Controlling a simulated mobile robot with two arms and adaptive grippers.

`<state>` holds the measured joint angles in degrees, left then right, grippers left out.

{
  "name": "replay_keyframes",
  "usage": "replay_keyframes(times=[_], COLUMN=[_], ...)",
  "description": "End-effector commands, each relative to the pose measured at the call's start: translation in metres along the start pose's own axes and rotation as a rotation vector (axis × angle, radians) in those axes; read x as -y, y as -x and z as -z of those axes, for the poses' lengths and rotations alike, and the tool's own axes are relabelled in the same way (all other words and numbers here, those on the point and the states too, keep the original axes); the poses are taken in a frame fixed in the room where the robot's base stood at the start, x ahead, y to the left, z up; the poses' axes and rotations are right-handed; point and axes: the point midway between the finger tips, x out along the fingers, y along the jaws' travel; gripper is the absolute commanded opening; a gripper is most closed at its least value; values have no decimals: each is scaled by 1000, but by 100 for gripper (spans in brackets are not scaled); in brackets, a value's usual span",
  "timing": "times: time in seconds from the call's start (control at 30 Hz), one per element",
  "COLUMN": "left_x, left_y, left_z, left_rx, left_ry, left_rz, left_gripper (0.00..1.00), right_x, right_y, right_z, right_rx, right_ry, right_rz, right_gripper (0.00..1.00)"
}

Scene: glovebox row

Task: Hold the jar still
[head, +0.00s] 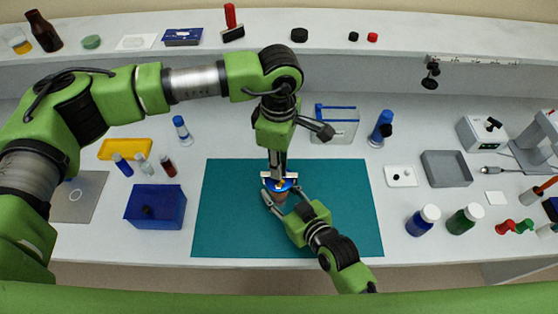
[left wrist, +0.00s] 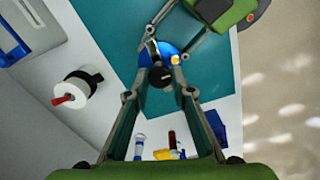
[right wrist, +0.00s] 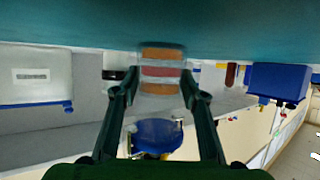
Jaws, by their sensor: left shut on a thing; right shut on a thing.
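The jar (head: 280,198) stands upright on the teal mat (head: 335,220), with a blue lid (head: 291,184) at its top. In the right wrist view, which is upside down, the clear jar (right wrist: 161,72) shows orange and red bands, and the blue lid (right wrist: 157,134) is nearer the camera. My right gripper (head: 283,206) is shut on the jar's body from the side. My left gripper (head: 279,176) comes down from above and is shut at the blue lid (left wrist: 171,49), around a dark middle part. The exact finger contact is partly hidden.
A blue bin (head: 155,208), small vials and a yellow tray (head: 125,149) stand left of the mat. A clear box (head: 335,128) is behind it. Blue and green bottles (head: 464,219) and a grey tray (head: 446,168) stand right.

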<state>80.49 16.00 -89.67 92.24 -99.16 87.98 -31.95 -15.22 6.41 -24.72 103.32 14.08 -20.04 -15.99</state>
Motion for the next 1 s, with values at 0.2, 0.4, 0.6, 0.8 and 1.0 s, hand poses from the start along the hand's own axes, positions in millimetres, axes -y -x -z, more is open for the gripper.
replay_keyframes(times=[0.2, 0.4, 0.6, 0.8, 1.0], left_x=[-1, -1, 0, 0, -1], left_y=[0, 0, 0, 0, 17], left_z=[0, 0, 0, 0, 0], left_rx=[0, 0, 0, 0, 0], left_ry=[-10, -10, -9, -8, -8], left_rz=[-3, -2, -1, -1, -3], left_gripper=[1, 1, 39, 39, 39], right_x=[1, 1, 1, 1, 0], right_y=[0, 0, 0, 0, 0], right_z=[0, 0, 0, 0, 0], right_rx=[1, 1, 1, 1, 1], right_ry=[1, 1, 1, 0, 0], right_rz=[1, 1, 1, 1, 1], right_gripper=[8, 8, 8, 8, 8])
